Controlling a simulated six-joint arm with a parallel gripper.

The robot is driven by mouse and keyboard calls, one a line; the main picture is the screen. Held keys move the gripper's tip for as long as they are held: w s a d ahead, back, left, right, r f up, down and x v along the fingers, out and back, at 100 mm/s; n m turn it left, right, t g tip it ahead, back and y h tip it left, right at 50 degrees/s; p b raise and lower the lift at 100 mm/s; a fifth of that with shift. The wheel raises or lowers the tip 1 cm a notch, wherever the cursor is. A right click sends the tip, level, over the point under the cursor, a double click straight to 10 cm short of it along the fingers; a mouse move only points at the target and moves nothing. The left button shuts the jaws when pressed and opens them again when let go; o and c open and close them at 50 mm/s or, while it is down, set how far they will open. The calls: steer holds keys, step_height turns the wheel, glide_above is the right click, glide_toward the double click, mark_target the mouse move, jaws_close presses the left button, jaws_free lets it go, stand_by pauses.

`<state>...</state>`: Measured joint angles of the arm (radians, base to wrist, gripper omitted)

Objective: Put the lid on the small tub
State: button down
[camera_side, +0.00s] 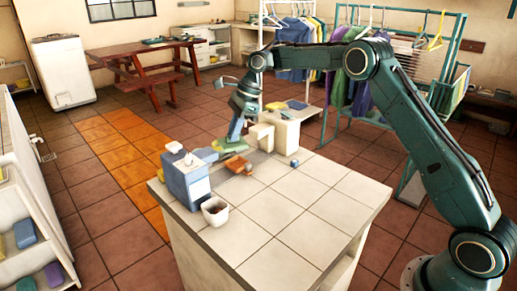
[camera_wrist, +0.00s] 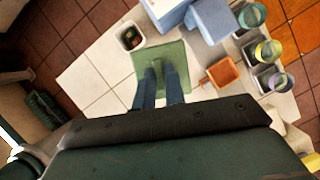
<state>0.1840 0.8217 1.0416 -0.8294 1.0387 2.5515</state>
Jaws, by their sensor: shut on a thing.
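The small tub (camera_side: 216,217) is a white open square container with dark contents, standing at the near left edge of the tiled counter. In the wrist view the tub (camera_wrist: 131,37) is at the upper left. In the side view my gripper (camera_side: 233,142) points down over the counter's far part.
An orange scoop-like tray (camera_side: 238,164), cream blocks (camera_side: 262,137) and a small blue cube (camera_side: 294,163) are nearby. Several cups (camera_wrist: 268,52) line the right of the wrist view. The near counter is clear.

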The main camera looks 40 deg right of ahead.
steer(key=s+a+f+n+g, duration=0.1)
steer(key=s+a+f+n, duration=0.2)
steer(key=a+f, duration=0.4)
steer(key=a+n, duration=0.1)
steer(key=a, duration=0.3)
steer(key=shift+s+g, duration=0.3)
steer(key=shift+f, duration=0.2)
steer(key=shift+f, duration=3)
steer(key=shift+f, duration=0.2)
stand_by(0.4)
steer(key=c, duration=0.9)
jaws_free()
steer(key=shift+r, duration=0.2)
